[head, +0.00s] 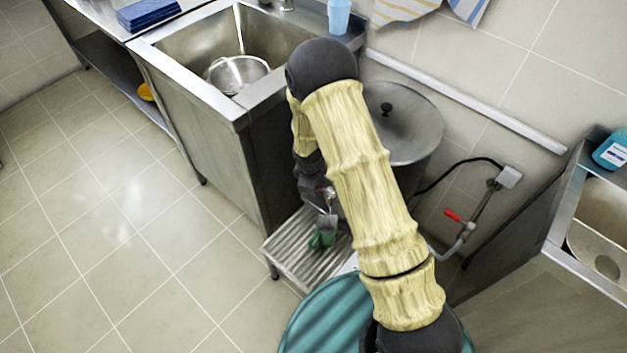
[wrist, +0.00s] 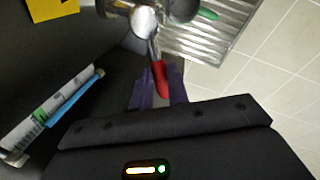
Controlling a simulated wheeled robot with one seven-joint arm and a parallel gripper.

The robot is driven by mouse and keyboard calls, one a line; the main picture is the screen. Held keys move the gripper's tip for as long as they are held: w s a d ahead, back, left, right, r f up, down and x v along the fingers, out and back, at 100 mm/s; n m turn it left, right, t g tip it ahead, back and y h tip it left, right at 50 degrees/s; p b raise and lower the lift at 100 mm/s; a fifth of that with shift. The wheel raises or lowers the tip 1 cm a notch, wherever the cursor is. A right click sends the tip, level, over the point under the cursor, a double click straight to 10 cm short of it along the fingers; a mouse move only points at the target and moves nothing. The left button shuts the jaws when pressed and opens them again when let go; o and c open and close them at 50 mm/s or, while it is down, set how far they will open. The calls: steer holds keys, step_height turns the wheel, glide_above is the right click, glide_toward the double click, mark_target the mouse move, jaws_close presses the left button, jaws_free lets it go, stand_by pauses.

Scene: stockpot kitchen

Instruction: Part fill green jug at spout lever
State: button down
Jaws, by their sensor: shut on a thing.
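The green jug (head: 322,239) stands on the ribbed drip tray (head: 290,252), below a metal spout. A green edge of the jug (wrist: 208,14) shows at the top of the wrist view, mostly hidden behind the metal tap (wrist: 143,20). The red spout lever (wrist: 160,80) lies between the purple fingers of my gripper (wrist: 158,85), which is shut on it. In the head view my arm and wrist hide most of the gripper and the spout. I cannot tell how full the jug is.
A lidded stockpot (head: 412,125) stands behind my arm, against the wall. A sink (head: 175,45) with a strainer (head: 237,73) is at the upper left. A wall pipe with a red-handled valve (head: 453,215) is at the right. The tiled floor (head: 110,230) at left is clear.

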steer(key=c, duration=1.4)
jaws_free()
steer(key=shift+o, duration=0.2)
steer(key=shift+r, duration=0.15)
steer(key=s+a+r+p, duration=0.1)
steer(key=s+r+p, duration=0.1)
steer(key=r, duration=1.4)
steer(key=shift+s+r, duration=0.4)
steer(key=shift+s, duration=0.2)
